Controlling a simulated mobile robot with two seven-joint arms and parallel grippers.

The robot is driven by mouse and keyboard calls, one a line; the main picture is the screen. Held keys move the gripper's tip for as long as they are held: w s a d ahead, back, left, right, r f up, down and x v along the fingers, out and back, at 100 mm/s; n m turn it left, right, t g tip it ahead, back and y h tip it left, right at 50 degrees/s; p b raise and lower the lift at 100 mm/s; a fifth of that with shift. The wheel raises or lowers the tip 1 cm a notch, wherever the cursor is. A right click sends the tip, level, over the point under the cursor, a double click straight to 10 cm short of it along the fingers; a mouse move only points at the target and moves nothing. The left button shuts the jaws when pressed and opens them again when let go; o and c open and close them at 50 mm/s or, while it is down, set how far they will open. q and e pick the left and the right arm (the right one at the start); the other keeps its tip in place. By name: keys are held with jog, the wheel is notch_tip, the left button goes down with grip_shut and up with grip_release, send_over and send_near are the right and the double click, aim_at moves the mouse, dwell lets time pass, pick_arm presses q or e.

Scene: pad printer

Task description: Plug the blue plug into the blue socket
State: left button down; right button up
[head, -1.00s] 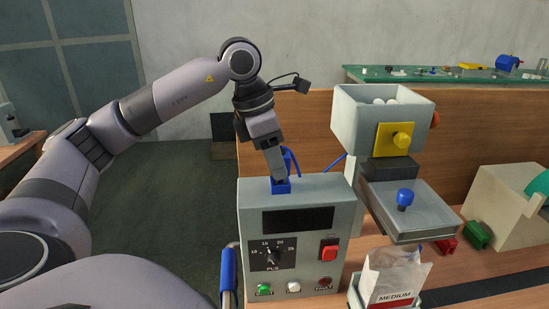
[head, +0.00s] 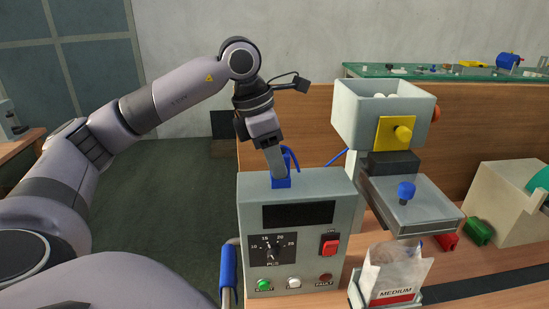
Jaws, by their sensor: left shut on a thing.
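A grey control box (head: 331,218) stands on the bench, with a blue part (head: 281,184) on its top face near the left end. My left gripper (head: 278,170) points down from above and is shut on the blue plug at this blue part. The fingers cover much of the plug. I cannot tell the plug from the blue socket here, or how deep the plug sits. A blue cable (head: 292,157) loops up just right of the fingers. My right gripper is not in view.
Right of the box stands a grey machine with a hopper (head: 383,115), a yellow plate (head: 391,134) and a blue knob (head: 406,191). A paper bag (head: 397,270) labelled MEDIUM stands in front. Red (head: 449,241) and green blocks (head: 480,231) lie further right.

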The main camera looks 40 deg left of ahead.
pick_arm(q)
jog(key=shift+f, duration=0.25)
jog(key=c, duration=0.7)
grip_release()
jog(key=shift+o, duration=0.2)
jog(key=v, duration=0.7)
jog(key=shift+r, duration=0.15)
